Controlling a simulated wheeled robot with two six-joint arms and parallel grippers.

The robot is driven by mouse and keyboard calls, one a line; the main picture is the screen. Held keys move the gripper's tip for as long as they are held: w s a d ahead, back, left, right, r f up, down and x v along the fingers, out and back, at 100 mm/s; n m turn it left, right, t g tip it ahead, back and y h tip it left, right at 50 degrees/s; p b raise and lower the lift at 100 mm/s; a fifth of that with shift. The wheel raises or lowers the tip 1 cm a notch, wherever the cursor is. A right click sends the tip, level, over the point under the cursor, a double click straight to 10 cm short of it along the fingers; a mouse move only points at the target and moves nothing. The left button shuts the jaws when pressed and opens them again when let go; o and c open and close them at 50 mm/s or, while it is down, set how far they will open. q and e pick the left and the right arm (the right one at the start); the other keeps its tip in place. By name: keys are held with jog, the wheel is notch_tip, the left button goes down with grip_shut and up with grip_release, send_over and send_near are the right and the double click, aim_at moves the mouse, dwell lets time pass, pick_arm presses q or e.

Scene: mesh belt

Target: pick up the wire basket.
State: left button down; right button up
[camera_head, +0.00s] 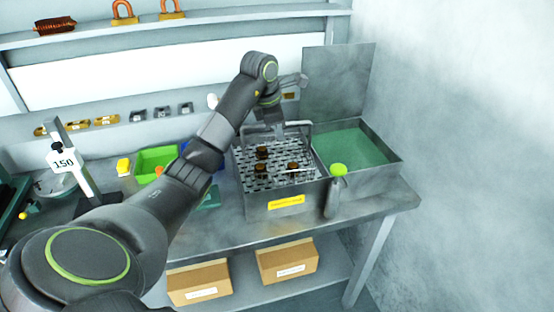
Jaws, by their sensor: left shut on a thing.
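The wire basket (266,184) is a grey mesh tray with a raised metal handle (309,126) at its back. It shows in the mouth of the left metal tank (255,208), which bears a yellow label. Several dark brown round parts stand in the basket. My left arm reaches in from the lower left, and its gripper (275,130) points down at the back of the basket, shut on the handle. The fingertips are small and partly hidden, and I cannot tell whether the basket is clear of the tank floor. My right gripper is out of view.
A second tank with green liquid (352,147) adjoins on the right, its lid (338,82) raised behind. A grey bottle with a green cap (335,190) stands in front. A green bin (155,162) is at left. Cardboard boxes (287,259) sit on the lower shelf.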

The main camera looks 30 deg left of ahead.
pick_arm(q)
jog(key=shift+r, duration=0.1)
jog(key=shift+w+r, duration=0.1)
jog(key=shift+r, duration=0.35)
notch_tip(320, 180, up, 2)
jog(key=shift+r, duration=0.2)
notch_tip(320, 180, up, 5)
jog(key=p, duration=0.5)
jog(key=shift+r+p, duration=0.1)
jog(key=shift+p, duration=0.2)
jog(key=shift+r+p, duration=0.75)
jog(key=shift+f, duration=0.1)
